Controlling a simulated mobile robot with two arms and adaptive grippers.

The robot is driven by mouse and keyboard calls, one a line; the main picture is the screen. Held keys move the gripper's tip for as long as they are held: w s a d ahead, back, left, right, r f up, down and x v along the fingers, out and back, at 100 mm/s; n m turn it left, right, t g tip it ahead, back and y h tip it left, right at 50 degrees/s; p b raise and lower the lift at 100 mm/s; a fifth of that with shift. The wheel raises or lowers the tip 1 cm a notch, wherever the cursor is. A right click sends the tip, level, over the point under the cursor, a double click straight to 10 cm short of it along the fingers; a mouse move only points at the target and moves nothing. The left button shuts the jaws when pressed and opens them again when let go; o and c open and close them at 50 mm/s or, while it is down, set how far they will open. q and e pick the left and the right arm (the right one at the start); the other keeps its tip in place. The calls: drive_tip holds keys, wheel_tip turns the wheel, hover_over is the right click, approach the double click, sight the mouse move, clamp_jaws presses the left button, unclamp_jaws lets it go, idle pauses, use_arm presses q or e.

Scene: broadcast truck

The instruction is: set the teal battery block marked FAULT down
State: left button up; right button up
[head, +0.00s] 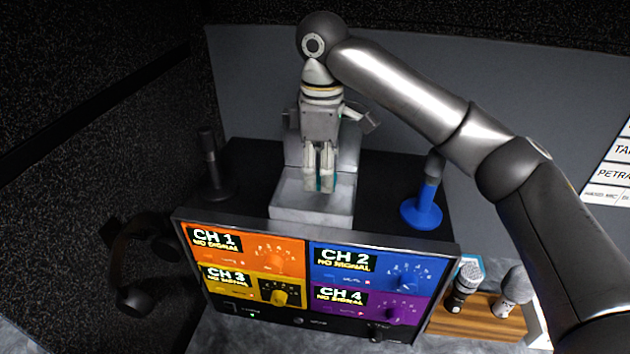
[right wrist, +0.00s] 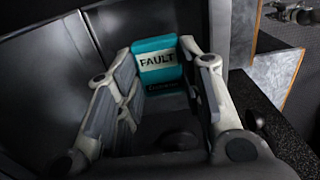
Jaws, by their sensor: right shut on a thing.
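My right gripper (head: 319,184) points down over a white open-topped tray (head: 312,214) on top of the dark monitor unit. It is shut on the teal battery block (head: 319,180), which shows only as a thin teal strip between the fingers in the head view. In the right wrist view the block (right wrist: 158,62) sits between the fingertips, with a white label reading FAULT facing the camera. I cannot tell whether the block touches the tray floor. My left gripper is out of view.
A black microphone on a stand (head: 213,165) is left of the tray, and a blue-based one (head: 422,205) is right. The four-channel panel (head: 310,275) faces front. Headphones (head: 137,265) are at its left.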

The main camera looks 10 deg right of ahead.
sight(316, 201)
drive_tip(key=shift+w+a+f, duration=0.15)
drive_tip(key=shift+a+f, duration=0.1)
drive_tip(key=shift+f, duration=0.15)
drive_tip(key=shift+w+a+f, duration=0.1)
drive_tip(key=shift+a+f, duration=0.1)
drive_tip(key=shift+f, duration=0.15)
wheel_tip(316, 201, down, 2)
drive_tip(key=shift+w+f+p, duration=0.1)
drive_tip(key=shift+f+p, duration=0.1)
drive_tip(key=shift+p, duration=0.75)
drive_tip(key=shift+f, duration=0.2)
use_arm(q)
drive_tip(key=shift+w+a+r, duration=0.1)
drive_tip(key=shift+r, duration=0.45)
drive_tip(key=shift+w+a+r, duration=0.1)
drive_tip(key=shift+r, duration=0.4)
use_arm(e)
drive_tip(key=shift+d, duration=0.1)
drive_tip(key=shift+f, duration=0.15)
drive_tip(key=o, duration=0.9)
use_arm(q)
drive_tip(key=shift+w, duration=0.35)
